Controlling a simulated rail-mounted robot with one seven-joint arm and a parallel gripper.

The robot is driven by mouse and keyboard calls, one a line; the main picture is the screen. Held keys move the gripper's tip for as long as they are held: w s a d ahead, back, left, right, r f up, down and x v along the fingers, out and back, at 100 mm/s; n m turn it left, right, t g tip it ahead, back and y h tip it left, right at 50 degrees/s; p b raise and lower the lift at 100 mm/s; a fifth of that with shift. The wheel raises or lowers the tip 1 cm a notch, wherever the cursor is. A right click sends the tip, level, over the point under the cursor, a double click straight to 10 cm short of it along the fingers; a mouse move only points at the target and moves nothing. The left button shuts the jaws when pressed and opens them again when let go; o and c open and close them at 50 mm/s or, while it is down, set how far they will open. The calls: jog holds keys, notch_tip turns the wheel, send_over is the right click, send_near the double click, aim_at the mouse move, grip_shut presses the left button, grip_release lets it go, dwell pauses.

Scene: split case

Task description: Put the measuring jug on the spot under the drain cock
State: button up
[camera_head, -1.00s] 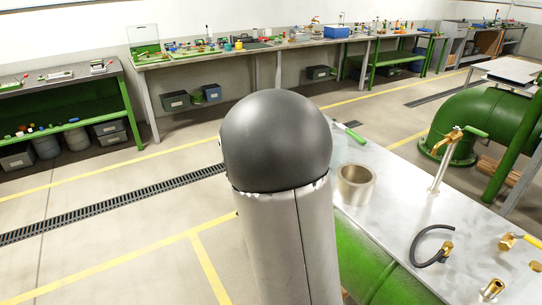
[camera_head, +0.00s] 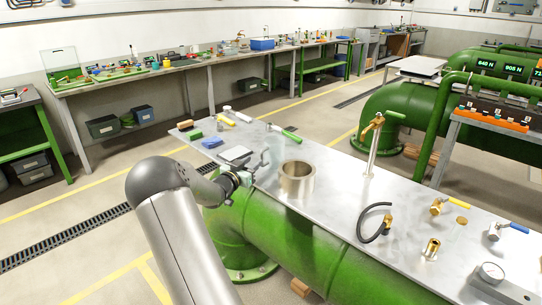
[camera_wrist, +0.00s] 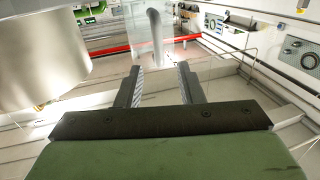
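The measuring jug (camera_head: 297,181) is a metallic, open-topped cylinder standing upright on the grey metal bench top (camera_head: 330,215). It fills the upper left of the wrist view (camera_wrist: 42,55). The drain cock (camera_head: 374,126) is brass with a green lever, on a silver upright post to the right of and beyond the jug. I cannot make out a marked spot on the bench under it. My gripper (camera_head: 264,161) is just left of the jug, apart from it. In the wrist view its two fingers (camera_wrist: 160,72) are spread with nothing between them.
A black curved hose (camera_head: 372,222) and brass fittings (camera_head: 432,248) lie right of the jug. A blue block (camera_head: 211,142), a green block and hand tools lie at the far left end. Bare bench top lies between the jug and the post. Large green pipes (camera_head: 400,110) stand behind.

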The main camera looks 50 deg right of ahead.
aim_at(261, 154)
jog(key=shift+w+d+f+p, duration=0.1)
jog(key=shift+d+p, duration=0.1)
jog(key=shift+d, duration=0.95)
jog(key=shift+w+d+p, duration=0.15)
jog(key=shift+d+p, duration=0.1)
jog(key=shift+d, duration=0.9)
jog(key=shift+w+d+f+p, duration=0.1)
jog(key=shift+d+p, duration=0.1)
jog(key=shift+d, duration=0.95)
grip_shut()
